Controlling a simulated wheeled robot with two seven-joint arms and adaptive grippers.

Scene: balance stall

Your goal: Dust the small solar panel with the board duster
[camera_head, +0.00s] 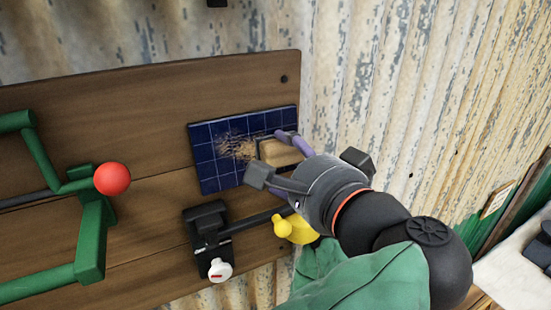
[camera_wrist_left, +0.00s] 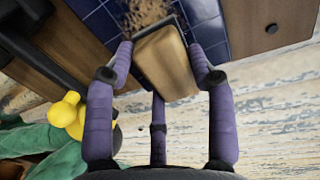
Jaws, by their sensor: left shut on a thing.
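The small solar panel (camera_head: 208,161) is a dark blue gridded plate mounted on a brown wooden board. A patch of brown dust (camera_head: 236,147) lies near its middle; dust also shows at the top of the left wrist view (camera_wrist_left: 146,12). My left gripper (camera_head: 277,154) is shut on the board duster (camera_head: 281,152), a tan block with a dark face edge. The duster is over the right part of the panel, its dark side toward it; whether it touches cannot be told. In the left wrist view the duster (camera_wrist_left: 163,62) sits between purple fingers. My right gripper is not in view.
Left of the panel are green bars (camera_head: 92,240) with a red ball (camera_head: 112,179). Below it is a black bracket (camera_head: 206,222) with a white knob (camera_head: 220,270). A yellow rounded thing (camera_head: 293,229) is below my left gripper. Corrugated metal (camera_head: 420,90) stands behind.

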